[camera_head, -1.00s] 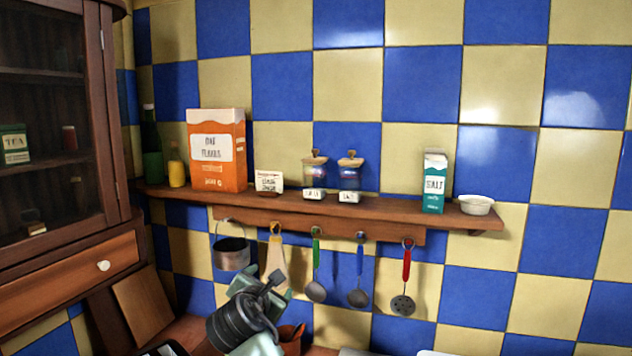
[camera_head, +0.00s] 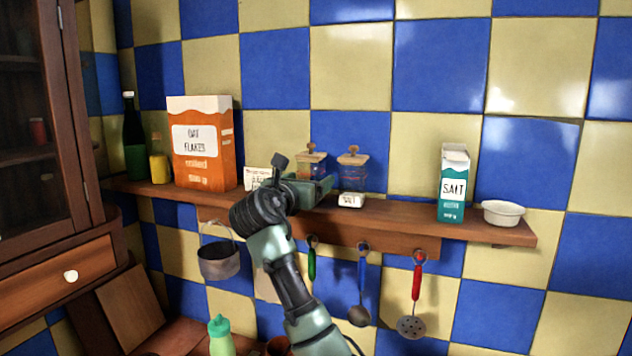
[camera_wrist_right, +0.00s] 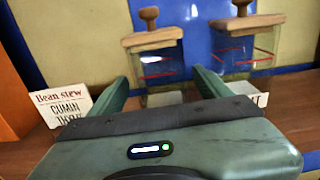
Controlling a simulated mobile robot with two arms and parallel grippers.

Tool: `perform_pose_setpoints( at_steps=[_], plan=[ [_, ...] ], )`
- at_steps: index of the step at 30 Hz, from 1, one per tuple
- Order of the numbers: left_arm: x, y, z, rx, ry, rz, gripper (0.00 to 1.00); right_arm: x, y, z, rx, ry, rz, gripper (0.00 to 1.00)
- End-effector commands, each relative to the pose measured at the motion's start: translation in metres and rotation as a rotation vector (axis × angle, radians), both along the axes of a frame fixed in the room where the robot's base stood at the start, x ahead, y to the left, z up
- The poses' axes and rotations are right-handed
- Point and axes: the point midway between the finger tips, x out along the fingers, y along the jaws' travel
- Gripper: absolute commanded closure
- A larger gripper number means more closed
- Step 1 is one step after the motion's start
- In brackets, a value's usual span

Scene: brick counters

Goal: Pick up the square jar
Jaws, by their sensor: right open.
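Two glass jars with wooden knobbed lids stand side by side on the wooden shelf (camera_head: 400,212). The left jar (camera_head: 311,165) also shows in the right wrist view (camera_wrist_right: 158,62), and the right jar (camera_head: 352,177) does too (camera_wrist_right: 236,48). Both look square. My right gripper (camera_head: 322,188) is at shelf height in front of the left jar and partly hides its lower part. In the wrist view my open right gripper (camera_wrist_right: 160,80) has a finger on either side of the left jar's lower part. I cannot tell how deep the fingers reach. My left gripper is not in view.
A recipe card (camera_wrist_right: 62,108) and an orange oat flakes box (camera_head: 203,145) stand left of the jars. A salt carton (camera_head: 453,185) and a white bowl (camera_head: 503,213) stand to the right. Utensils and a pot (camera_head: 218,262) hang below. The shelf is clear between right jar and carton.

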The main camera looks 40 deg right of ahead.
Motion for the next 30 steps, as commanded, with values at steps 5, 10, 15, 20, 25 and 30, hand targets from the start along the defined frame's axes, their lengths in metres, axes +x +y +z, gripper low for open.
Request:
perform_pose_setpoints(
  at_steps=[5, 10, 15, 20, 25, 30],
  plan=[
    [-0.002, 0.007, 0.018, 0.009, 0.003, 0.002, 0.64, 0.009, -0.018, 0.004, 0.003, 0.004, 0.001, 0.22],
    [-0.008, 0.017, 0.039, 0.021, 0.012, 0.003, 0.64, 0.019, -0.042, 0.005, 0.002, 0.003, 0.001, 0.22],
    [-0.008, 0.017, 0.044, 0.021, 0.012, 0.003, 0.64, 0.026, -0.055, 0.001, 0.003, 0.0, 0.002, 0.22],
    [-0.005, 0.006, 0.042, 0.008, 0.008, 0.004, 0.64, 0.026, -0.056, 0.0, 0.002, -0.001, 0.003, 0.22],
    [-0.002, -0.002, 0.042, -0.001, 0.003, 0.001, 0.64, 0.026, -0.056, 0.0, 0.003, -0.001, 0.003, 0.5],
    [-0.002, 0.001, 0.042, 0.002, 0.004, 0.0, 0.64, 0.026, -0.056, 0.0, 0.003, -0.001, 0.003, 0.97]
  ],
)
